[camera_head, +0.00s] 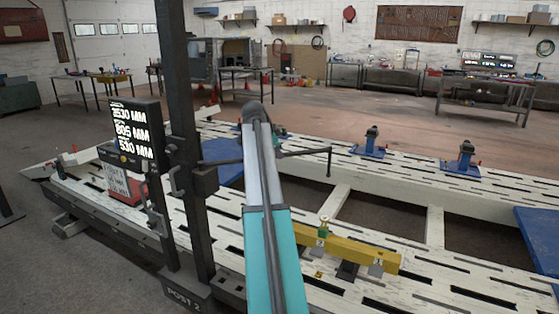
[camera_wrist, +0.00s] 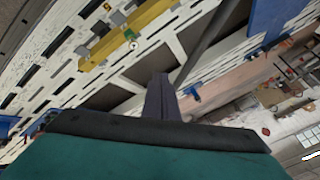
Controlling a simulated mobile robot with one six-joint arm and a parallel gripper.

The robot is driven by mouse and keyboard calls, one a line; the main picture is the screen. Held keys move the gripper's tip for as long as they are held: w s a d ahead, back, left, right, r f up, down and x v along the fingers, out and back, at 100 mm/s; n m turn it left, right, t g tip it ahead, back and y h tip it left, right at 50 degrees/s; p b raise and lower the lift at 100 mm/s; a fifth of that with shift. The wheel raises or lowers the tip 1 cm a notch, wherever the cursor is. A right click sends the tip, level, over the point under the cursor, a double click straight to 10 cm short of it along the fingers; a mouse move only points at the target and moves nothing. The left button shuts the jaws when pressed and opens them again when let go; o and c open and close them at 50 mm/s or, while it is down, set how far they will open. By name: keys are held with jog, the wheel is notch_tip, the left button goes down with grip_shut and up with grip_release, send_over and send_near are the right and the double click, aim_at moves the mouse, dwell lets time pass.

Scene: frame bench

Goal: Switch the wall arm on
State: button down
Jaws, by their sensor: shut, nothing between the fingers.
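A dark upright post (camera_head: 198,240) labelled "POST 2" stands left of centre in the head view. A dark horizontal arm (camera_head: 305,152) with a down-turned tip appears to run from its carriage (camera_head: 203,181), passing behind my arm; I cannot tell whether this is the wall arm. A lit display box (camera_head: 130,130) with white numbers in mm is beside the post, with small controls along its lower edge. No on/off state can be read. My gripper shows in the wrist view as narrow dark fingers (camera_wrist: 161,98), shut and empty, apart from any object.
A pale slotted frame bench (camera_head: 420,284) fills the foreground. A yellow bar (camera_head: 350,252) lies on it, with blue clamps (camera_head: 370,144) farther back. A red-and-white box (camera_head: 122,183) is below the display. Open floor (camera_head: 400,108) lies behind the bench.

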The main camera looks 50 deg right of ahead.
jog(key=shift+v, duration=1.5)
jog(key=shift+s, duration=0.1)
